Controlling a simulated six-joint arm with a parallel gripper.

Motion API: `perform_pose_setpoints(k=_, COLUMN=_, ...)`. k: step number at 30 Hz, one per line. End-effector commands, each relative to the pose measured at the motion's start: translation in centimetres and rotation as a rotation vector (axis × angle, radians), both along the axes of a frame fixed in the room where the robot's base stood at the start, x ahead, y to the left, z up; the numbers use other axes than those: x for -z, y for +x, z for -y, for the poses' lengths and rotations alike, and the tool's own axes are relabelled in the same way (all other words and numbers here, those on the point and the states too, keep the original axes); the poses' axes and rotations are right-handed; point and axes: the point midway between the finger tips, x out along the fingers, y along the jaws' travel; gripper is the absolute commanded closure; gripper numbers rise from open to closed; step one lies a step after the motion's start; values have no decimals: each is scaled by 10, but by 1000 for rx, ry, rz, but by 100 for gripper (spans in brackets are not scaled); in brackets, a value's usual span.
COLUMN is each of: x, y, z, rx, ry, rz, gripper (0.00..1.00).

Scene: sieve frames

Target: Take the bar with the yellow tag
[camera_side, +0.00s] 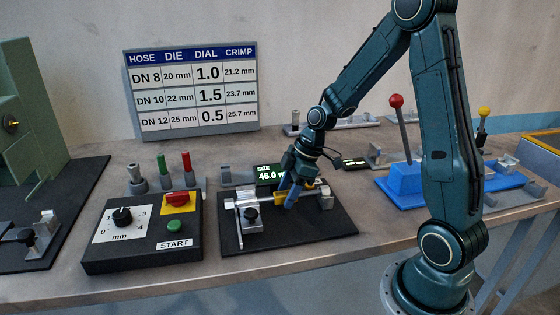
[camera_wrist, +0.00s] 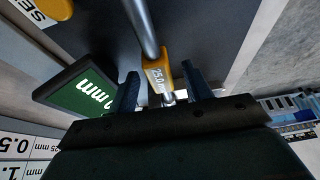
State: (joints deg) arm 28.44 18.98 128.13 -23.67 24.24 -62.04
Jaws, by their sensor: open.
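A silver bar (camera_wrist: 142,25) with a yellow tag (camera_wrist: 157,78) marked 25.0 passes between my fingertips in the wrist view. In the side view the yellow tag (camera_side: 280,198) shows beside my fingers, and the bar lies across the supports of a black measuring fixture (camera_side: 322,222). My gripper (camera_side: 291,192) points down over the fixture. It is open, with one blue finger on each side of the tag in the wrist view (camera_wrist: 162,88). I cannot tell whether either finger touches it. My fingers partly hide the bar in the side view.
A green size display (camera_side: 270,172) stands right behind the fixture. A control box (camera_side: 143,250) with a dial and START label is to the left. Red and green upright rods (camera_side: 186,162) stand behind it. A blue base with a red-knobbed lever (camera_side: 403,178) is to the right.

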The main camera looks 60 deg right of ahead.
Motion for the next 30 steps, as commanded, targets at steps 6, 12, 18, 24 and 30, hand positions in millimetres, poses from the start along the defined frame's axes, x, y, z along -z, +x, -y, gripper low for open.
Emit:
perform_pose_setpoints(k=6, x=0, y=0, z=0, rx=0, ry=0, rz=0, gripper=50)
perform_pose_setpoints(k=12, x=0, y=0, z=0, rx=0, ry=0, rz=0, gripper=54)
perform_pose_setpoints(k=18, x=0, y=0, z=0, rx=0, ry=0, rz=0, gripper=93)
perform_pose_setpoints(k=24, x=-1, y=0, z=0, rx=0, ry=-1, rz=2, gripper=100)
perform_pose_setpoints(k=30, x=-2, y=1, z=0, rx=0, ry=0, rz=3, gripper=100)
